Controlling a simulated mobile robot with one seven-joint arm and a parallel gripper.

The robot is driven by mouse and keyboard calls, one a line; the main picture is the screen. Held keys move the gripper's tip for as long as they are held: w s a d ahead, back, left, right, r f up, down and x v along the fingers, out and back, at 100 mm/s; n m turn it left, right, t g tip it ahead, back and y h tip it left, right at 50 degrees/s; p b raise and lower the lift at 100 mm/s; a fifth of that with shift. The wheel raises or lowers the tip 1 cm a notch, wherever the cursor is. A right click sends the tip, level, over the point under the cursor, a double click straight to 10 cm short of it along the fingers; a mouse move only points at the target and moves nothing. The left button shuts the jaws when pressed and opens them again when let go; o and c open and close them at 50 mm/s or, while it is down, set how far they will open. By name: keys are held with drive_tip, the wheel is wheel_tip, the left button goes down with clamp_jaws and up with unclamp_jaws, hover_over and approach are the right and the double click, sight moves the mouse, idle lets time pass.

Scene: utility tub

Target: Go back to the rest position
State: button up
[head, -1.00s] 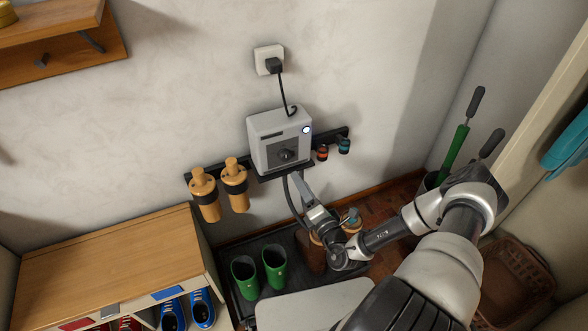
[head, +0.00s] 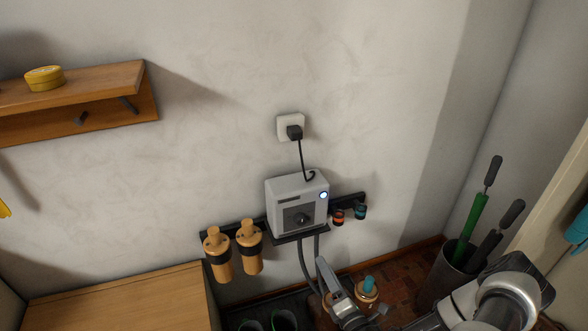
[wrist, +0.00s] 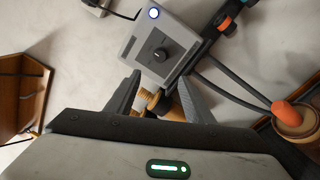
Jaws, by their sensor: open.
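My gripper (head: 326,272) is low in the head view, just below the grey box (head: 297,205) on the wall, with no thing seen held in it. In the wrist view my gripper (wrist: 160,82) has its two dark fingers spread apart. The grey box (wrist: 158,48), with its dial and lit round button, shows beyond the fingertips. Tan, dark-banded parts (wrist: 166,104) show between the fingers, seemingly behind them; I cannot tell their distance. The rest of my arm runs off the lower right of the head view.
Two tan cylinders (head: 249,248) hang left of the box. A wooden cabinet top (head: 115,298) is at lower left, a wall shelf (head: 110,85) at upper left. A bin with green and black-handled tools (head: 470,225) stands right.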

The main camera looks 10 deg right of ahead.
drive_tip(key=s+a+r+n+g+y, duration=0.2)
drive_tip(key=a+r+n+g+y, duration=0.35)
drive_tip(key=r+n, duration=0.45)
drive_tip(key=s+a+r+n+g+y, duration=0.1)
drive_tip(key=a+r+n+g+y, duration=0.45)
drive_tip(key=n, duration=0.55)
drive_tip(key=s+r+n+g+h, duration=0.4)
drive_tip(key=s+r+n+g, duration=0.45)
drive_tip(key=n, duration=0.35)
drive_tip(key=s+d+r+n+t+h, duration=0.4)
drive_tip(key=r+n+h, duration=0.1)
drive_tip(key=r+n, duration=0.25)
drive_tip(key=s+d+r+n+t+h, duration=0.35)
drive_tip(key=r+n+h, duration=0.25)
drive_tip(key=r, duration=0.3)
wheel_tip(320, 180, up, 17)
drive_tip(key=p, duration=1.7)
drive_tip(key=shift+s+a, duration=0.15)
drive_tip(key=shift+s, duration=0.05)
